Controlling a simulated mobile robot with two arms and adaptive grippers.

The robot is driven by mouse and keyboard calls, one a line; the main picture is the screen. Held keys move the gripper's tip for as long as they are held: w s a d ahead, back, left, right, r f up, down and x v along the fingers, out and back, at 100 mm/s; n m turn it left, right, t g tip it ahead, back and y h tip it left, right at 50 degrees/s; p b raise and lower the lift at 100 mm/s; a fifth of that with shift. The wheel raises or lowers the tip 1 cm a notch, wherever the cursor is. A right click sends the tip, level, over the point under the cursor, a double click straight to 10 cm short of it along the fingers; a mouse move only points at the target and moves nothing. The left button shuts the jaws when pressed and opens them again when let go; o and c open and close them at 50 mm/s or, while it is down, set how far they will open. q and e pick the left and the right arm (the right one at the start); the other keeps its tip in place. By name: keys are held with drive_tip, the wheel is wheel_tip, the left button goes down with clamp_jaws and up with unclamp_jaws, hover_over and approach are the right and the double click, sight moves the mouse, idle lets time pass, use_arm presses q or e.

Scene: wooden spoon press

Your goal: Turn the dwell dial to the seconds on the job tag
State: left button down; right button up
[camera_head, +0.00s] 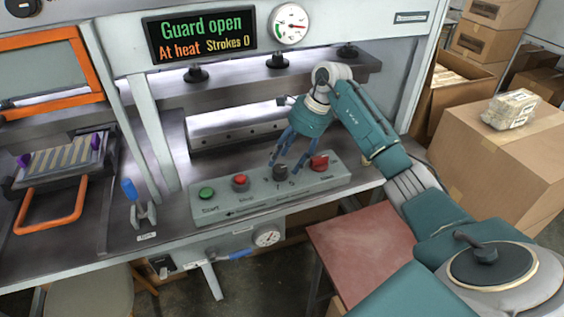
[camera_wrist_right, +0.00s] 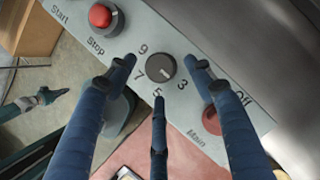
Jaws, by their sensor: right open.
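The dwell dial (camera_head: 280,174) is a dark round knob on the grey control box (camera_head: 330,180). In the right wrist view the dial (camera_wrist_right: 160,68) has 9, 7, 5 and 3 printed around it. Its pale mark points right, roughly toward the 3. My right gripper (camera_head: 287,163) is over the dial. In the right wrist view its dark blue fingers (camera_wrist_right: 165,66) are open around the dial, with a visible gap on each side; contact is not visible. A teal and dark shape at the wrist view's left edge seems to be my left gripper (camera_wrist_right: 45,103). No readable job tag shows.
The red Main switch (camera_head: 319,162) is close to the right of the dial. The red Stop button (camera_head: 240,182) and green Start button (camera_head: 207,193) are to its left. A blue-handled clamp (camera_head: 130,190) stands left of the box. The display (camera_head: 200,37) reads "Guard open".

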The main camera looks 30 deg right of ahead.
sight(280, 168)
drive_tip(key=shift+x, duration=1.65)
drive_tip(key=shift+c, duration=0.3)
drive_tip(key=shift+r, duration=0.15)
drive_tip(key=c, duration=1)
drive_tip(key=shift+c, duration=0.2)
